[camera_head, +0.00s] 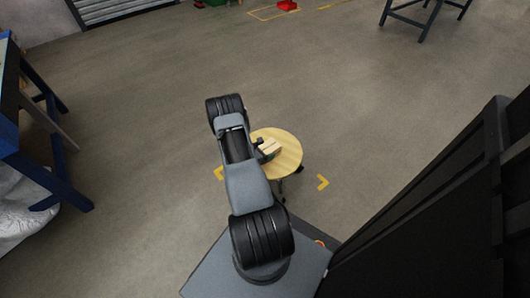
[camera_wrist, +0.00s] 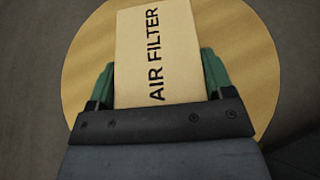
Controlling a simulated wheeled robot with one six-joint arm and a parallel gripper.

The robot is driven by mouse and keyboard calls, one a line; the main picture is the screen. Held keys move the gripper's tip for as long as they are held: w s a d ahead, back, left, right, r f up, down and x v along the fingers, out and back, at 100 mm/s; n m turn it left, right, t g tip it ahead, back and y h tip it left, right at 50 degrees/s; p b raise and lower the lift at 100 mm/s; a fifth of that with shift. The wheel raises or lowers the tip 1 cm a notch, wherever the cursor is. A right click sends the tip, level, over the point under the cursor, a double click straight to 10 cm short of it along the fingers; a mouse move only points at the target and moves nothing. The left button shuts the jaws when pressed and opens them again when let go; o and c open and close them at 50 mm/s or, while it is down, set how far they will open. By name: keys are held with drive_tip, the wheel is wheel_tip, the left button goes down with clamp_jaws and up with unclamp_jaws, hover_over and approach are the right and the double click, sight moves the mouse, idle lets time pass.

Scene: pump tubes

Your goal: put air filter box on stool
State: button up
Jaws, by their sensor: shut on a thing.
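The air filter box (camera_wrist: 155,55) is a tan carton with "AIR FILTER" printed in black. In the wrist view it lies between the two green fingers of my gripper (camera_wrist: 158,82), which is shut on it. The round wooden stool top (camera_wrist: 245,50) is below the box in that view. In the head view the box (camera_head: 270,147) shows over the stool top (camera_head: 289,160), and my arm hides part of both. I cannot tell whether the box touches the stool or is held just above it.
Yellow corner marks (camera_head: 322,182) are on the floor around the stool. A blue-legged table (camera_head: 40,150) stands at the left, and a dark-legged table (camera_head: 425,18) at the top right. A red object (camera_head: 287,5) lies far back. The floor between is clear.

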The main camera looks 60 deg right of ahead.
drive_tip(key=shift+f, duration=0.2)
drive_tip(key=o, duration=1)
drive_tip(key=shift+r, duration=0.1)
drive_tip(key=shift+c, duration=0.2)
